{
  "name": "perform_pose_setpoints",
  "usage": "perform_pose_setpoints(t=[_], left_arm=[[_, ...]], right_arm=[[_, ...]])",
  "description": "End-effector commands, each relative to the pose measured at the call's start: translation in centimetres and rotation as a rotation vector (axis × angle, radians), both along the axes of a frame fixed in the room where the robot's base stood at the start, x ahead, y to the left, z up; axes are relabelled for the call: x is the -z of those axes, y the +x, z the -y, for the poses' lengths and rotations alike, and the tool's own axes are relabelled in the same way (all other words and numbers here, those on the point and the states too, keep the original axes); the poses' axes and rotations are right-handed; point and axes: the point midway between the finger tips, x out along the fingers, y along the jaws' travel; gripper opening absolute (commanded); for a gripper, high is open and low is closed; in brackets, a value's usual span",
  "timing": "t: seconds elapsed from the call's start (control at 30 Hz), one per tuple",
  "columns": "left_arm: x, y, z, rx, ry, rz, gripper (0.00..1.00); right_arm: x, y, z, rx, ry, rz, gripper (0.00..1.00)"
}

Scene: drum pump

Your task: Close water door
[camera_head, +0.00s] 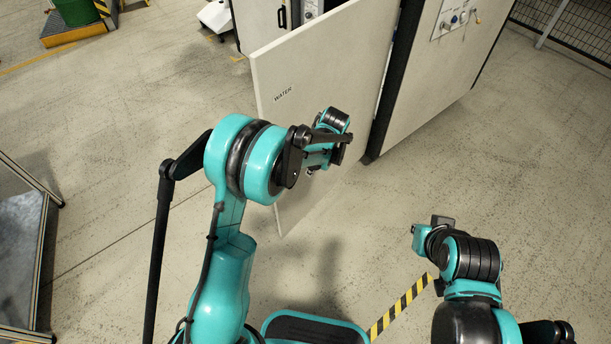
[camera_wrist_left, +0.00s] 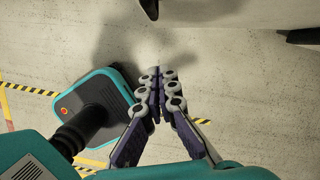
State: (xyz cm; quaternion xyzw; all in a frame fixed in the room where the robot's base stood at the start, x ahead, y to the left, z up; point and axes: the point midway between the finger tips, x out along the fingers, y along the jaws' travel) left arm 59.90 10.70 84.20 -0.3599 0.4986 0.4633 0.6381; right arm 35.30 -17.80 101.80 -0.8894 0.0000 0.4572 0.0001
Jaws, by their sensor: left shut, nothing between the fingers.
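The water door (camera_head: 325,75) is a pale panel marked "WATER". It stands open, swung out from the cabinet (camera_head: 440,80), with its hinge side near the dark cabinet edge. My left arm reaches across in front of the door in the head view, and its wrist covers part of the lower panel. My left gripper (camera_wrist_left: 160,78) shows in the left wrist view with its fingers together and nothing between them. I cannot tell whether it touches the door. My right arm is bent low at the right; its wrist end (camera_head: 432,238) shows, but its fingers cannot be made out.
A control panel (camera_head: 455,18) with knobs is on the cabinet's right face. A metal-framed table (camera_head: 22,250) stands at the far left. A green drum (camera_head: 75,10) is at the upper left. Yellow-black tape (camera_head: 400,305) marks the floor. Open floor lies left of the door.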

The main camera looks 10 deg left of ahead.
Motion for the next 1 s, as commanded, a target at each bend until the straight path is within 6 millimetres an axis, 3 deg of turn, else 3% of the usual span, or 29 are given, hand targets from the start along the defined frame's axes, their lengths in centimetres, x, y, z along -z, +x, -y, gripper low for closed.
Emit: perform_pose_setpoints(t=[0.43, 0.7, 1.0], left_arm=[[9.2, 0.7, -2.1, -0.003, -0.002, 0.002, 0.0], [8.6, 1.8, -5.4, -0.004, -0.002, 0.003, 0.0], [8.4, 1.9, -5.9, -0.002, -0.002, 0.002, 0.0]], right_arm=[[3.7, 0.0, 0.0, 0.0, 0.0, 0.0, 0.0], [4.5, 0.0, 0.0, 0.0, 0.0, 0.0, 0.0], [4.6, 0.0, 0.0, 0.0, 0.0, 0.0, 0.0]])
